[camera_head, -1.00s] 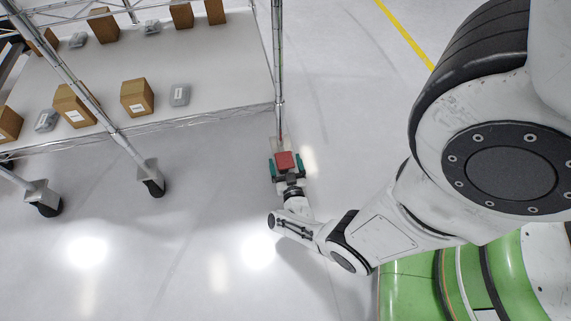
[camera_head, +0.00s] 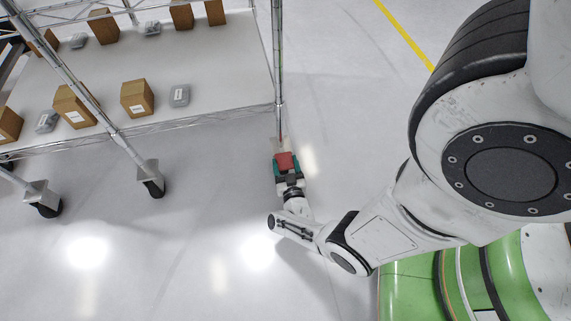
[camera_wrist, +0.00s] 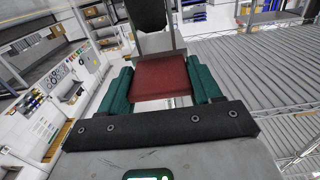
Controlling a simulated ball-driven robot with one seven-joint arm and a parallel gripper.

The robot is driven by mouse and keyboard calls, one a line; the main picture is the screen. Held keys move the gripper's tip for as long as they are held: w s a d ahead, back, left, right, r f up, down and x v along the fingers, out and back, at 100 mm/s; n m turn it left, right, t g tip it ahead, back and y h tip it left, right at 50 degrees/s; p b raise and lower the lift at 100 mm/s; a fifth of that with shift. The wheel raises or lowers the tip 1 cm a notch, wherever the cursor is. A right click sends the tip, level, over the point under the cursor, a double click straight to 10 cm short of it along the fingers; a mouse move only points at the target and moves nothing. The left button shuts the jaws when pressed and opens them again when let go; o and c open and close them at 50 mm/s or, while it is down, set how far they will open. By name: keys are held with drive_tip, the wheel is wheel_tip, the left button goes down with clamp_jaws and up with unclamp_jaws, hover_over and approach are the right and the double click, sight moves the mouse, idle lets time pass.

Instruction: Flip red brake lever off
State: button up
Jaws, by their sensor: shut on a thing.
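The red brake lever (camera_head: 284,161) is at the foot of the near right post of the wire cart, in the head view. It is a flat red pad, and it also shows in the wrist view (camera_wrist: 160,80). My gripper (camera_head: 287,170) has teal fingers, one on each side of the red lever. In the wrist view the fingers (camera_wrist: 160,88) are shut on the lever's sides. A grey metal bracket (camera_wrist: 158,43) and a black wheel (camera_wrist: 147,15) lie just beyond the lever. The lever's far end is partly hidden.
The wire cart's shelf (camera_head: 200,60) holds several brown boxes (camera_head: 137,97) and grey packs (camera_head: 180,95). Another caster (camera_head: 150,178) stands to the left of my gripper. Open floor (camera_head: 180,250) lies in front of the cart, and a yellow line (camera_head: 405,33) runs along the right.

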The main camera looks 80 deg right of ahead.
drive_tip(key=shift+r+g+y+p, duration=0.3)
drive_tip(key=shift+r+y+p, duration=0.4)
drive_tip(key=shift+p, duration=1.35)
drive_tip(key=y+p, duration=0.1)
drive_tip(key=p, duration=0.1)
drive_tip(key=r+p, duration=0.1)
drive_tip(key=p, duration=0.2)
drive_tip(key=shift+w+d+r+g+y, duration=0.1)
drive_tip(key=shift+d+r+g+y, duration=0.1)
drive_tip(key=shift+g+y, duration=0.2)
drive_tip(key=shift+d+y+p, duration=0.1)
drive_tip(key=shift+y+p, duration=0.3)
drive_tip(key=shift+p, duration=0.6)
drive_tip(key=shift+f, duration=0.1)
drive_tip(key=o, duration=1.5)
